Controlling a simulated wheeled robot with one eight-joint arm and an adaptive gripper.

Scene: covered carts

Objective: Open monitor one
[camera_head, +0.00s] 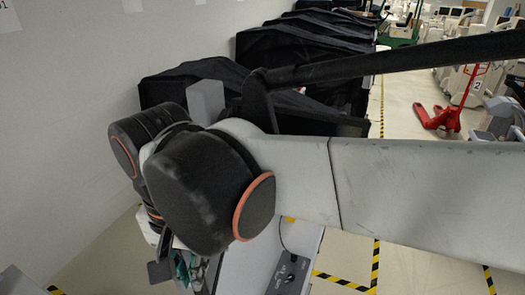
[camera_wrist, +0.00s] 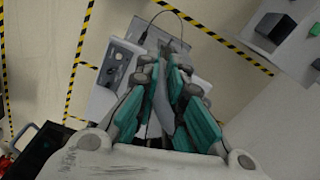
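My gripper (camera_wrist: 163,66) is in the middle of the wrist view, its teal-padded fingers apart, with a gap between them. A pale grey surface shows in and beyond the gap; I cannot tell whether either finger touches it. Below the fingers is a light grey cart unit (camera_wrist: 103,98) with a control panel with knobs (camera_wrist: 118,62) and a thin cable looping over it. In the head view the gripper (camera_head: 183,268) is small and partly hidden below my arm, beside a pale cart top (camera_head: 243,272) with a dark control box (camera_head: 288,273). I cannot make out monitor one clearly.
Black-covered carts (camera_head: 300,45) stand in a row along the white wall (camera_head: 70,110). A red pallet jack (camera_head: 440,117) stands at the right back. Yellow-black tape (camera_head: 375,265) marks the floor. Another grey unit (camera_wrist: 290,35) is at the wrist view's upper right.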

